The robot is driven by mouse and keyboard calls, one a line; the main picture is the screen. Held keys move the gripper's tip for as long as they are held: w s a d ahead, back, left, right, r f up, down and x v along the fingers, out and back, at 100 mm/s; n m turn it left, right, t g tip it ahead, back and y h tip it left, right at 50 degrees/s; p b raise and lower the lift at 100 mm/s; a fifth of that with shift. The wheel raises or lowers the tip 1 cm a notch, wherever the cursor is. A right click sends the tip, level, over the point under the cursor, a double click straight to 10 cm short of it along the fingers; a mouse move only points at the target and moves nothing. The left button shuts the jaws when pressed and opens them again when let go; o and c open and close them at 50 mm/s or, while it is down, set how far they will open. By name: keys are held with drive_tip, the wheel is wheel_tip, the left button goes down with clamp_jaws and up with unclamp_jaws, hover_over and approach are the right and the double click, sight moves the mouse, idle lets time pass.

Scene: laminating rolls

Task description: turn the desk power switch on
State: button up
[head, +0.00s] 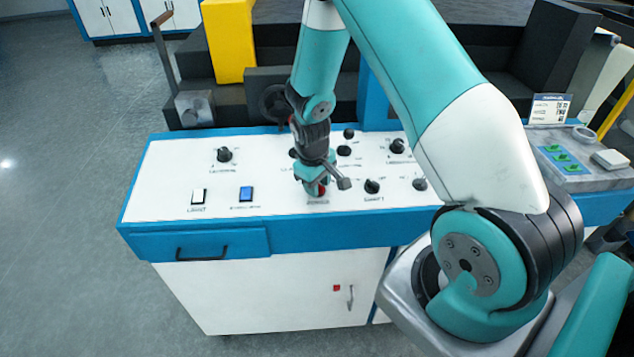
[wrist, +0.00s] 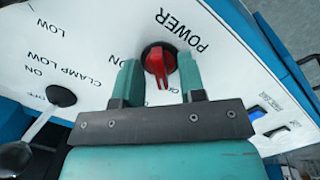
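The power switch (wrist: 158,64) is a red rotary knob on a dark round base, with the word POWER printed beside it on the white desk panel. In the head view the red knob (head: 320,190) shows only in part behind my gripper. My gripper (wrist: 158,72) is open, with one teal finger on each side of the knob and a visible gap between them and it. In the head view my gripper (head: 311,185) points down at the panel. Part of the lettering around the knob is hidden by the fingers.
A lever with a black base (wrist: 60,95), by the CLAMP LOW label, stands close left of my gripper in the wrist view. A blue rocker switch (head: 246,193) and a white one (head: 198,196) sit left on the panel. Several black knobs, one of them (head: 372,187), stand nearby.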

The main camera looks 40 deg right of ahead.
drive_tip(key=c, duration=0.6)
drive_tip(key=shift+m, duration=0.4)
drive_tip(key=m+b, duration=0.1)
drive_tip(key=m, duration=0.2)
drive_tip(key=shift+m+y+b, duration=0.3)
drive_tip(key=shift+m+b, duration=0.1)
drive_tip(key=m+b, duration=0.1)
drive_tip(key=m, duration=0.3)
drive_tip(key=shift+d, duration=0.1)
drive_tip(key=m+b, duration=0.1)
drive_tip(key=m, duration=0.3)
drive_tip(key=shift+m+t+y, duration=0.4)
drive_tip(key=shift+m+b, duration=0.5)
drive_tip(key=shift+m, duration=1.8)
